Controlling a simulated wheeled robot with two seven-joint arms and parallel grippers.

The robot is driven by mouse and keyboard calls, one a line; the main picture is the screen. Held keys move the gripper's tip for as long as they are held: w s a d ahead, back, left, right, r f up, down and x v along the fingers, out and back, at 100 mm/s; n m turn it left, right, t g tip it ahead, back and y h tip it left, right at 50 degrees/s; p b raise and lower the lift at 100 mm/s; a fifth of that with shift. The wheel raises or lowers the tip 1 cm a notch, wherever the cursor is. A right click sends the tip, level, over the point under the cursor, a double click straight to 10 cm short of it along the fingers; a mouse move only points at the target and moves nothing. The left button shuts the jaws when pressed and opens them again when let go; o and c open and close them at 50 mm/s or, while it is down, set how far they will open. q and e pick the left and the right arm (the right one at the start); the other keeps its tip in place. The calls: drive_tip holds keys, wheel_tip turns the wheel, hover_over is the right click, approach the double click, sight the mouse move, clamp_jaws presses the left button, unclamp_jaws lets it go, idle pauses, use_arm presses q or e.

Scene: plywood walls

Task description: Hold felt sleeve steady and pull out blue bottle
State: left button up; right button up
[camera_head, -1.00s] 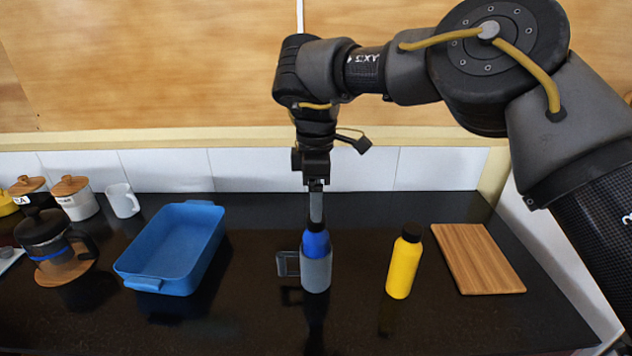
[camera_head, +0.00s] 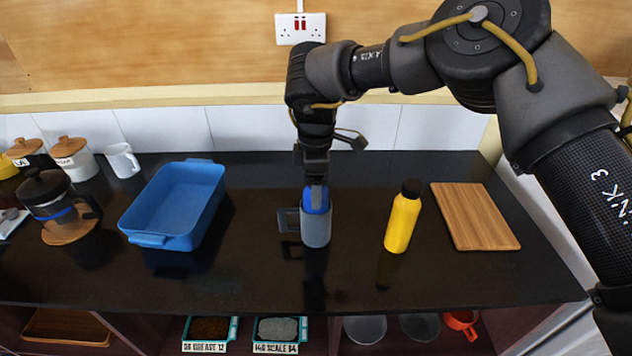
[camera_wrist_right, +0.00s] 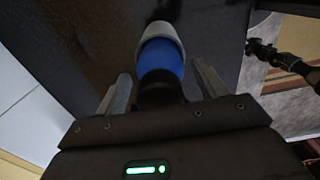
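The blue bottle (camera_head: 317,208) stands upright in a grey felt sleeve (camera_head: 316,232) on the dark counter. A square loop (camera_head: 288,219) sits at the sleeve's left side. My right gripper (camera_head: 316,190) points straight down over the bottle's top and hides its cap in the head view. In the right wrist view the black cap and blue body (camera_wrist_right: 161,60) lie between the two spread fingers, with gaps on both sides. The sleeve (camera_wrist_right: 159,33) is beyond them. A dark jointed part (camera_wrist_right: 265,50), possibly my left gripper, shows past the counter edge; its fingers are unclear.
A blue tray (camera_head: 150,239), a coffee press (camera_head: 55,203), a white mug (camera_head: 122,160) and jars are at left. Shelves below hold tubs (camera_head: 276,330). The counter front is clear.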

drive_tip(key=c, duration=0.9)
drive_tip(key=o, duration=1.1)
drive_tip(key=shift+o, duration=0.2)
drive_tip(key=shift+r, duration=4.05)
